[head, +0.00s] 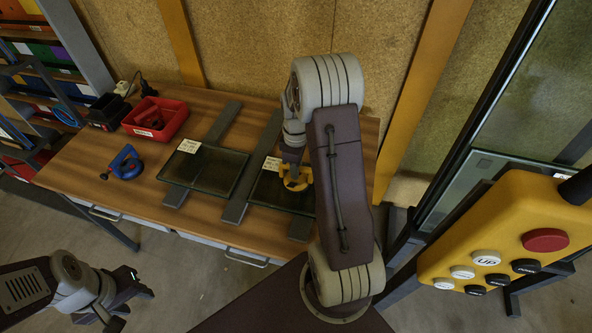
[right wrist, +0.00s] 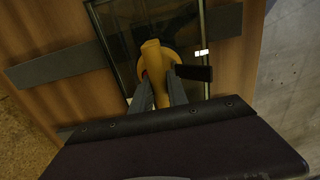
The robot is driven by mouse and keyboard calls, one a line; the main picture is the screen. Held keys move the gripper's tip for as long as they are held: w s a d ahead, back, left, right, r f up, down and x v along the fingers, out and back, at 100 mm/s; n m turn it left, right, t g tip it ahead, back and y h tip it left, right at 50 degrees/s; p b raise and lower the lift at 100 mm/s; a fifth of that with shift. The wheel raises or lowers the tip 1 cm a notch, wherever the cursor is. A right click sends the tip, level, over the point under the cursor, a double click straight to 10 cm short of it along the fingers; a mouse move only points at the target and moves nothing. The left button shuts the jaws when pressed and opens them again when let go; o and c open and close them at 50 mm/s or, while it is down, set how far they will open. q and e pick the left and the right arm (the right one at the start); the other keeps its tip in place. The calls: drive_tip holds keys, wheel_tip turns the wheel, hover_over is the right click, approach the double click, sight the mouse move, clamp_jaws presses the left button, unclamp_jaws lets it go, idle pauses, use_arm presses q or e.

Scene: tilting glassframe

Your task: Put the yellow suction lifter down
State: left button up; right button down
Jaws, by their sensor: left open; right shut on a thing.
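The yellow suction lifter (head: 296,177) is at the right glass pane (head: 272,190) on the workbench. My right gripper (head: 292,158) is shut on it from above. In the right wrist view the yellow lifter (right wrist: 152,62) shows between the fingers of my right gripper (right wrist: 161,92), over the dark pane (right wrist: 126,32). I cannot tell whether its cup touches the glass. My left gripper (head: 127,297) is open and empty, low at the left, away from the bench. A blue suction lifter (head: 127,163) stands on the bench at the left.
A second glass pane (head: 203,170) lies on grey bars (head: 236,208) left of the lifter. A yellow control panel (head: 500,235) and a glass-holding frame (head: 475,185) are at right. Bare bench top lies at front left.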

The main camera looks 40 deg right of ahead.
drive_tip(key=shift+w+f, duration=0.2)
drive_tip(key=shift+f, duration=0.45)
drive_tip(key=shift+s, duration=0.1)
drive_tip(key=shift+f, duration=0.1)
drive_tip(key=c, duration=1.3)
unclamp_jaws()
wheel_tip(320, 180, up, 12)
drive_tip(key=shift+r+p, duration=0.15)
drive_tip(key=shift+p, duration=0.4)
drive_tip(key=s+a+f+m, duration=0.2)
drive_tip(key=s+a+m, duration=0.2)
drive_tip(key=a, duration=0.4)
drive_tip(key=s+a+f+m+t, duration=0.1)
drive_tip(key=s+a+f+m, duration=0.2)
drive_tip(key=s+a, duration=0.4)
drive_tip(key=shift+a+f+m, duration=0.35)
drive_tip(key=shift+m, duration=0.15)
